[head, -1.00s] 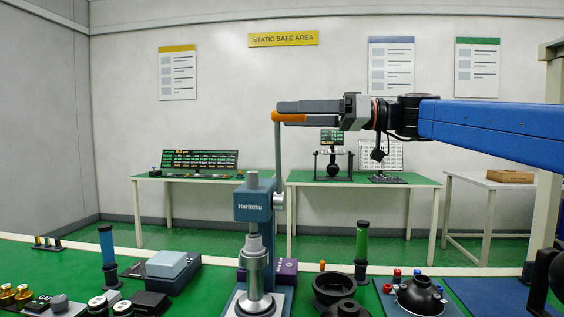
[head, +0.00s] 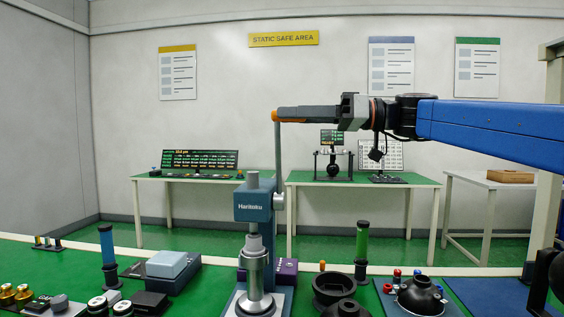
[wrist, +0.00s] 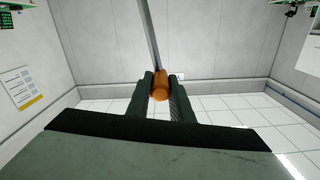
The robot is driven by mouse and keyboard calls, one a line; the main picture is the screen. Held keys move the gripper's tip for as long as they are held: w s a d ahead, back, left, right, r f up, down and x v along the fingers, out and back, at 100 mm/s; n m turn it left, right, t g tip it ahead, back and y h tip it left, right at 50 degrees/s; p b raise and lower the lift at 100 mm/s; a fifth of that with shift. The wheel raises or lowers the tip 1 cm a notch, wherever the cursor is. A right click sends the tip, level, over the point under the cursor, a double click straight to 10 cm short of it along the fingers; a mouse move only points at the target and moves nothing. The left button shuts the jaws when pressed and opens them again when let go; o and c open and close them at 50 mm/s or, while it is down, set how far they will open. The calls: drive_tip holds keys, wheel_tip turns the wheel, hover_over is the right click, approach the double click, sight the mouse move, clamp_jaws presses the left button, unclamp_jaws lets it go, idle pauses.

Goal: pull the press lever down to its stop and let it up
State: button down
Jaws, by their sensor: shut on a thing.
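The press (head: 252,207), a blue-grey head marked "Haritoku" on a steel column, stands at the front middle of the green bench. Its lever (head: 278,160) rises upright from the pivot on the right of the head. The orange lever grip (head: 275,116) is at the top. My gripper (head: 286,114) reaches in level from the right and is shut on the grip, hiding most of it in the head view. In the wrist view the orange grip (wrist: 160,87) sits between the two dark fingers, with the lever rod (wrist: 150,40) running away from it.
The air around the lever is clear.

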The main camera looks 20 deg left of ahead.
idle(0.3)
drive_tip(key=shift+s+d+f, duration=0.2)
drive_tip(key=shift+s, duration=0.45)
drive_tip(key=shift+s+d+f, duration=0.15)
drive_tip(key=shift+s, duration=0.6)
drive_tip(key=shift+s+d+f, duration=0.15)
drive_tip(key=shift+s+f, duration=0.15)
drive_tip(key=shift+s, duration=0.3)
drive_tip(key=shift+s+d+f, duration=0.15)
drive_tip(key=shift+s+f, duration=0.1)
drive_tip(key=shift+s, duration=0.35)
drive_tip(key=shift+s+f, duration=0.1)
drive_tip(key=shift+s+d+f, duration=0.15)
drive_tip(key=shift+s+f, duration=0.2)
drive_tip(key=shift+s, duration=0.2)
drive_tip(key=shift+s+d+f, duration=0.15)
drive_tip(key=shift+s+f, duration=0.2)
drive_tip(key=shift+s, duration=0.2)
